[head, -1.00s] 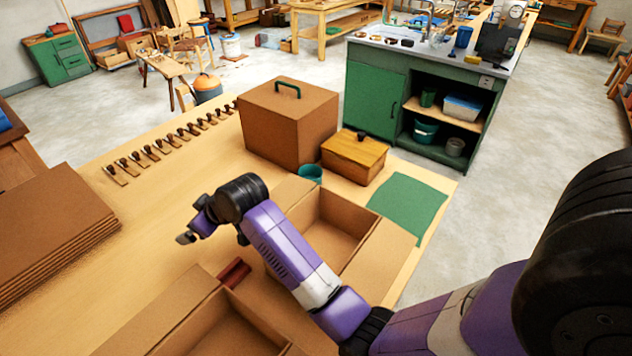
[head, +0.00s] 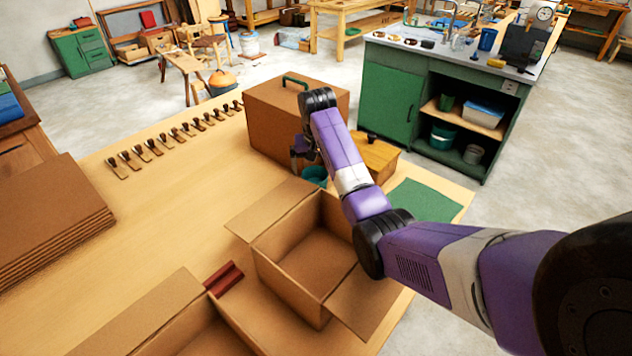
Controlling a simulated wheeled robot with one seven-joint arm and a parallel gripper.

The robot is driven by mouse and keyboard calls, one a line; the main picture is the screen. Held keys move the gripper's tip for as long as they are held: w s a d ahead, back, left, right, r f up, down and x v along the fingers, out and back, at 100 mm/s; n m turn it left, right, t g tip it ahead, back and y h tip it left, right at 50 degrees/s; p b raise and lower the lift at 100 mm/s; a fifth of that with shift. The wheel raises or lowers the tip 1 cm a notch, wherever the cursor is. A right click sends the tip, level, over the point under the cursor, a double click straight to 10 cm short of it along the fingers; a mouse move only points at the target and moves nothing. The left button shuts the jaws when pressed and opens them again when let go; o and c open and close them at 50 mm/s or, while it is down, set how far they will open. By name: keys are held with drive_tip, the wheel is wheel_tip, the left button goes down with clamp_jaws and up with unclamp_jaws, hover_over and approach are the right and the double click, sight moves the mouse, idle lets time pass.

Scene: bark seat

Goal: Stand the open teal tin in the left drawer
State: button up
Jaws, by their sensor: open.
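The open teal tin (head: 314,178) stands upright on the wooden bench, between the big brown box and the open cardboard box. My arm partly covers it. My gripper (head: 297,160) is open, just up and left of the tin in the head view, in front of the brown box. The fingers are small and dark here, and I cannot tell whether they touch the tin. I see no open drawer on the bench. Two open cardboard boxes stand there, one in the middle (head: 283,262) and one at the lower left (head: 150,325).
A brown box with a green handle (head: 270,118) and a small wooden box with a dark knob (head: 379,160) stand close behind the tin.

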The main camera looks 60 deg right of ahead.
sight(315, 175)
drive_tip(key=x, duration=0.5)
drive_tip(key=shift+p, duration=0.3)
drive_tip(key=shift+r, duration=0.1)
drive_tip(key=c, duration=1.7)
